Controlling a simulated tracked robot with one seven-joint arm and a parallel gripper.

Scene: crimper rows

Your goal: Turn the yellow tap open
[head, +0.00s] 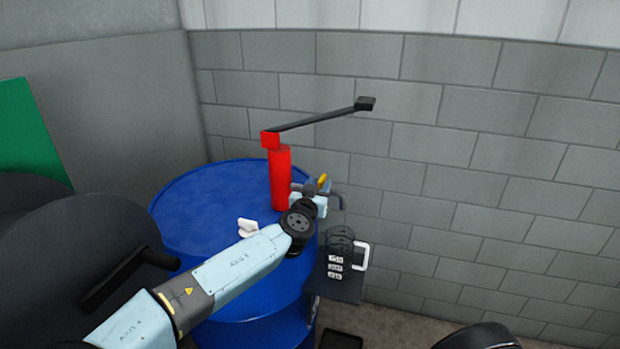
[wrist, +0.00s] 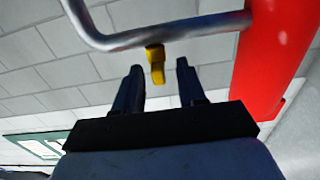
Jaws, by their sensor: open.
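The yellow tap (wrist: 156,64) hangs under a silver pipe (wrist: 165,37) in the wrist view. It is a small handle, and the pipe runs into a red post (wrist: 268,62) on the right. My gripper (wrist: 159,72) is open, with its two dark blue fingers below the tap. The tap shows in the gap between the fingertips, touching neither that I can see. How deep it lies between them I cannot tell.
The red post stands on a blue drum (head: 205,205) and carries a long black lever (head: 325,117) reaching right. A dark panel with a white handle (head: 361,256) hangs at the drum's right side. A grey block wall (head: 480,150) stands close behind.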

